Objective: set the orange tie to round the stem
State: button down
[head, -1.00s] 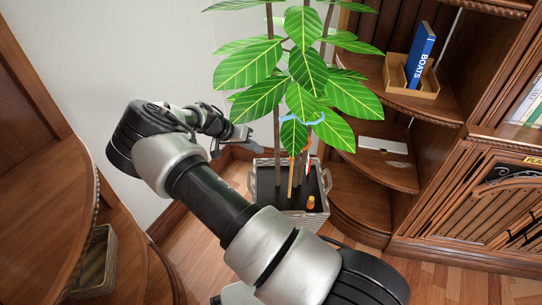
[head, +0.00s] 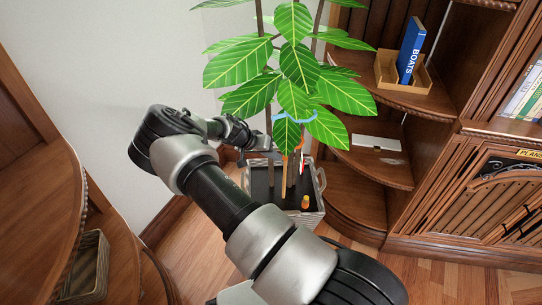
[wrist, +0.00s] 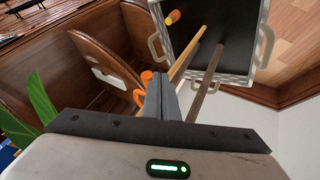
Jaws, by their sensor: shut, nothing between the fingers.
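The orange tie (wrist: 146,82) shows as a small orange loop just left of my fingertips in the wrist view; in the head view an orange bit (head: 299,146) shows low among the leaves. I cannot tell whether it goes around the stem. A brown stem (wrist: 206,82) rises from the planter, right of my fingers, beside a tan stake (wrist: 187,53). A light blue tie (head: 294,118) crosses the leaves above. My gripper (wrist: 170,82) is shut and empty, close to the orange tie and the stake. In the head view my gripper (head: 276,154) is left of the stems, partly dark and small.
The grey planter (head: 312,215) with handles stands on the wood floor and holds an orange-yellow capped object (head: 305,202). Curved wooden shelves (head: 370,165) stand close on the right, with a blue book (head: 411,50). Large leaves (head: 240,65) hang above my gripper.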

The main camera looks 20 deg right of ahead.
jog(key=shift+s+d+n+t, duration=0.6)
jog(key=shift+s+d+n, duration=0.1)
jog(key=shift+s+n, duration=0.15)
jog(key=shift+w+a+b, duration=0.45)
jog(key=shift+w+b, duration=0.05)
jog(key=shift+w, duration=0.2)
